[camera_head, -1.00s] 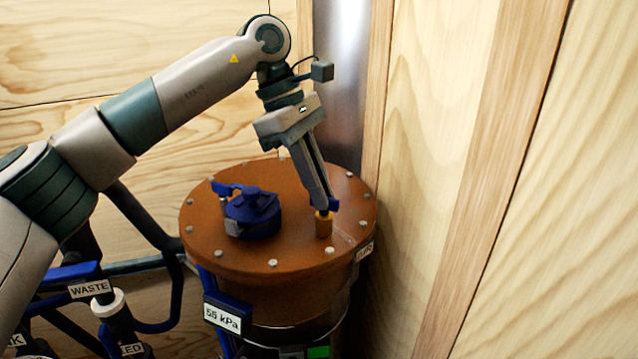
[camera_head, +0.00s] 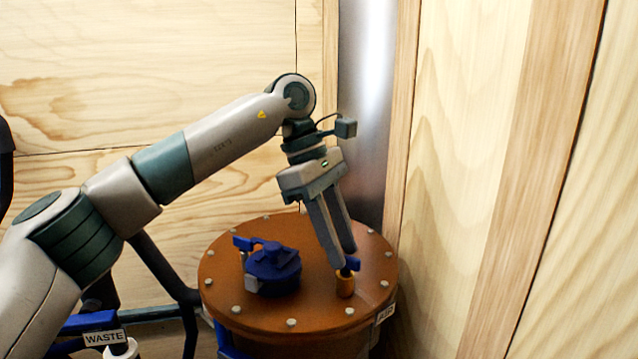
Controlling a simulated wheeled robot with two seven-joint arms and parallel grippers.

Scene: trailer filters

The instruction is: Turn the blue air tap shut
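The blue air tap (camera_head: 353,263) is a small blue handle on a brass-coloured stem (camera_head: 345,285), near the right side of the round orange-brown lid (camera_head: 310,311). My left gripper (camera_head: 344,257) points down over it from above. Its two fingers are spread apart, with the tips close to the blue handle. I cannot tell whether a finger touches it. The fingertips hide part of the handle. My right gripper is not in view.
A blue cap-like fitting (camera_head: 272,272) stands on the lid left of the tap. Bolts ring the lid's rim. Wood-panelled walls (camera_head: 450,150) and a shiny metal strip (camera_head: 365,100) stand close behind and right. A WASTE label (camera_head: 104,338) is on blue piping at lower left.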

